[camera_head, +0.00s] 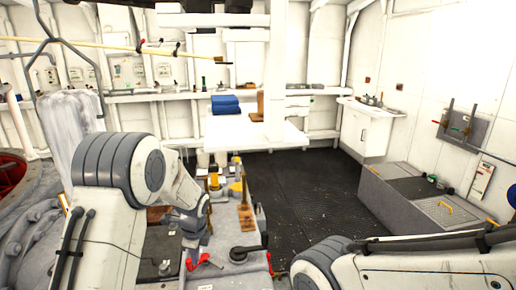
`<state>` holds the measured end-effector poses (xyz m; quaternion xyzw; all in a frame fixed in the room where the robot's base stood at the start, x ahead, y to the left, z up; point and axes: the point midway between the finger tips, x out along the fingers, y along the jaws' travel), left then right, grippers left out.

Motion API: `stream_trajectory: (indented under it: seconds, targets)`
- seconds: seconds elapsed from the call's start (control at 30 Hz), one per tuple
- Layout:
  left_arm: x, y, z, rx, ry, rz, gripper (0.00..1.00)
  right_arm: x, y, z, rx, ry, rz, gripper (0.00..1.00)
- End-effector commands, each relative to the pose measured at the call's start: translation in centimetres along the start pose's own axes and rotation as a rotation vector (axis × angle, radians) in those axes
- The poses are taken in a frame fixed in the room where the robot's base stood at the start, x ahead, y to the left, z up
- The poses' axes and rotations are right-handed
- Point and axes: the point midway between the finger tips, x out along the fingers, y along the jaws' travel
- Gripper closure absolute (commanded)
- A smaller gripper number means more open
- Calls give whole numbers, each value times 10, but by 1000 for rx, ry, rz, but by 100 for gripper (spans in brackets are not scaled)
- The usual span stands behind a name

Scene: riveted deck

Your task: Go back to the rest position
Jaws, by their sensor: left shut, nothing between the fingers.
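My left arm comes in from the left and bends down over a cluttered grey bench (232,268). My left gripper (193,241) points down just above the bench, small and partly dark in the picture. It is shut with nothing in it. My right arm (410,268) lies across the bottom right corner. Its gripper is outside the picture.
Close to my left gripper on the bench are a red-handled item (203,261), a black lever-like part (250,246) and a wooden piece (246,218). The dark floor (310,190) is clear in the middle. A grey chest (425,205) stands right.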

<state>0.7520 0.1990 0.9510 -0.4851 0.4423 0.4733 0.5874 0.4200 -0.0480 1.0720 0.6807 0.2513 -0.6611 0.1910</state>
Motion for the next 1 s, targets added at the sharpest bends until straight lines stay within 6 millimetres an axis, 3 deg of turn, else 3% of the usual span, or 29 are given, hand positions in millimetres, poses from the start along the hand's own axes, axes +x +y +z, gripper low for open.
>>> stream_trajectory:
  seconds: [0.03,0.1,0.23,0.4,0.7,0.87,1.0]
  targets:
    - [-18,17,0,-162,17,-9,100,0,0,0,0,0,0,50]
    - [-36,40,-2,-399,42,-12,100,0,0,0,0,0,0,50]
    - [-61,82,-7,-793,82,-7,100,0,0,0,0,0,0,50]
    - [-79,124,-11,-1169,118,7,100,0,0,0,0,0,0,50]
    - [-96,185,-18,-1669,161,40,100,0,0,0,0,0,0,50]
    - [-116,194,-58,-1522,167,86,100,0,0,0,0,0,0,50]
    - [-135,212,-90,-1395,167,129,100,0,0,0,0,0,0,50]
